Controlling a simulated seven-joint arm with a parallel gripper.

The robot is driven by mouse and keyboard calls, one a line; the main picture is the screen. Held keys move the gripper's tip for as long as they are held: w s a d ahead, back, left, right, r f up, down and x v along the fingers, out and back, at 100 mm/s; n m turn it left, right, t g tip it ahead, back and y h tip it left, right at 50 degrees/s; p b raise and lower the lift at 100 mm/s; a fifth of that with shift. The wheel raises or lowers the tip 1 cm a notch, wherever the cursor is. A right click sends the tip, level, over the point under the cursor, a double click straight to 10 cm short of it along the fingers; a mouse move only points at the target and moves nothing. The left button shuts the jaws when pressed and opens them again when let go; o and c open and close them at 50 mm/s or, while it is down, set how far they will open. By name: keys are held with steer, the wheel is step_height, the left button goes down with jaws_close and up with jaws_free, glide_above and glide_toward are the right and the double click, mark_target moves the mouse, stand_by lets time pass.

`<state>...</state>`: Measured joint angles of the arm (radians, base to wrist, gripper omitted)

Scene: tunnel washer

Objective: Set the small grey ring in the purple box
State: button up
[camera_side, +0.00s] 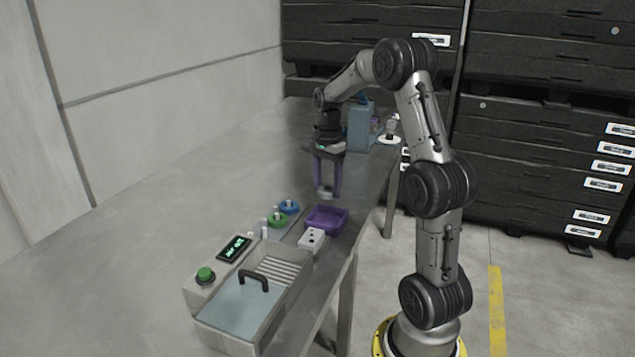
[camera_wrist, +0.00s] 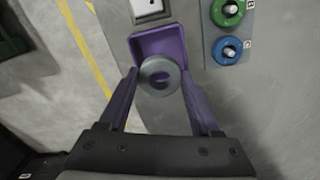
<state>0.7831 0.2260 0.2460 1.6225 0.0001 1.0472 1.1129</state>
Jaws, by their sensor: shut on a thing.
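My gripper (camera_side: 326,190) points down over the table with its purple fingers shut on the small grey ring (camera_side: 325,192). In the wrist view the grey ring (camera_wrist: 160,76) sits between the fingertips of my gripper (camera_wrist: 160,84). The purple box (camera_side: 327,219) is an open tray on the table, in front of and below the gripper in the side view. In the wrist view the purple box (camera_wrist: 145,44) lies beyond the ring, which covers part of its floor. The ring is held above table height, apart from the box.
A green ring (camera_side: 277,220) and a blue ring (camera_side: 289,207) sit on pegs left of the box. A white block with holes (camera_side: 312,240) stands just in front of it. The washer (camera_side: 250,295) with a black handle is nearer the camera. A blue-grey housing (camera_side: 360,128) stands behind.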

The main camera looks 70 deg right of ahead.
steer(key=shift+f, duration=2.65)
steer(key=shift+f, duration=0.2)
steer(key=o, duration=1.6)
steer(key=shift+c, duration=0.2)
step_height(320, 180, up, 8)
steer(key=shift+f, duration=0.25)
